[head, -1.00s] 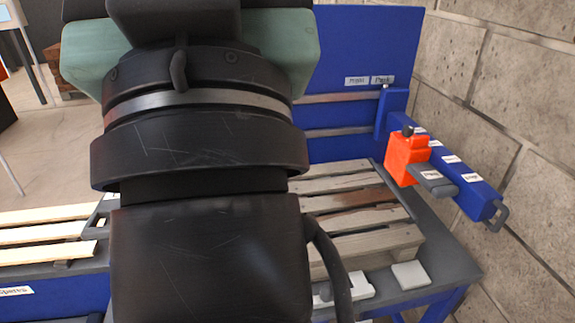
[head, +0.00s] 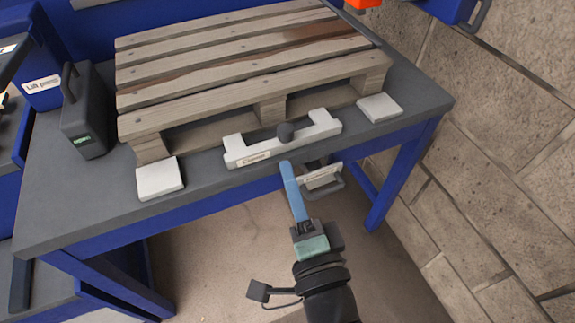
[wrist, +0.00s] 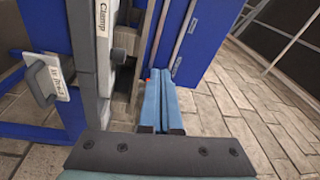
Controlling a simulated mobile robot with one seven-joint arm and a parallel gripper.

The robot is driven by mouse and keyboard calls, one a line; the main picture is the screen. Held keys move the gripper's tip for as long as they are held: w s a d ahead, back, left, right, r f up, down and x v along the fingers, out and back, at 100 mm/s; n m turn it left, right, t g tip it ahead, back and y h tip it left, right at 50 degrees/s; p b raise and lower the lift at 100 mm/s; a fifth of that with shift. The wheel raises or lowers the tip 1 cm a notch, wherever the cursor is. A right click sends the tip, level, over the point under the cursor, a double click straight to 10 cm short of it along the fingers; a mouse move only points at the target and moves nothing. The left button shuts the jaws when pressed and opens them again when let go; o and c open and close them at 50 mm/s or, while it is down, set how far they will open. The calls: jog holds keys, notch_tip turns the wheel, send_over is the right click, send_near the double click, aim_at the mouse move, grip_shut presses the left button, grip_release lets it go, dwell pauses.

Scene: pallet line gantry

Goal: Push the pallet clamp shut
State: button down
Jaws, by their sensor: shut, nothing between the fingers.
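The pallet clamp (head: 283,143) is a pale grey bar with raised ends and a dark round knob. It lies on the table along the front of the wooden pallet (head: 240,82); I cannot tell whether it touches the pallet. In the wrist view the labelled clamp (wrist: 104,45) is left of the fingers, with its dark knob facing them. My gripper (head: 287,166) has blue fingers, shut and empty. In the head view its tips are just in front of the clamp, near the table's front edge; contact is not clear. The gripper (wrist: 158,74) also shows in the wrist view.
A labelled handle (head: 322,180) hangs at the table's front edge, close right of my fingers. Pale pads (head: 160,178) flank the clamp. A dark handled box (head: 86,115) stands left. Floor in front is open.

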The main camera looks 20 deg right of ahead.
jog(key=s+d+f+m+g, duration=0.1)
jog(key=s+d+f+m, duration=0.1)
jog(key=f, duration=0.4)
jog(key=shift+s+f+m+h+b, duration=0.35)
jog(key=shift+s+h+b, duration=0.1)
jog(key=shift+s, duration=0.1)
jog(key=shift+d, duration=0.1)
jog(key=p, duration=0.2)
send_near(281, 135)
jog(key=w, duration=0.2)
jog(key=w+d, duration=0.1)
jog(key=w, duration=0.1)
jog(key=w+d, duration=0.1)
jog(key=w, duration=0.1)
jog(key=shift+w+f, duration=0.1)
jog(key=shift+f, duration=0.15)
jog(key=w, duration=0.4)
jog(key=shift+w+a, duration=0.15)
jog(key=shift+w, duration=0.1)
jog(key=shift+r, duration=0.2)
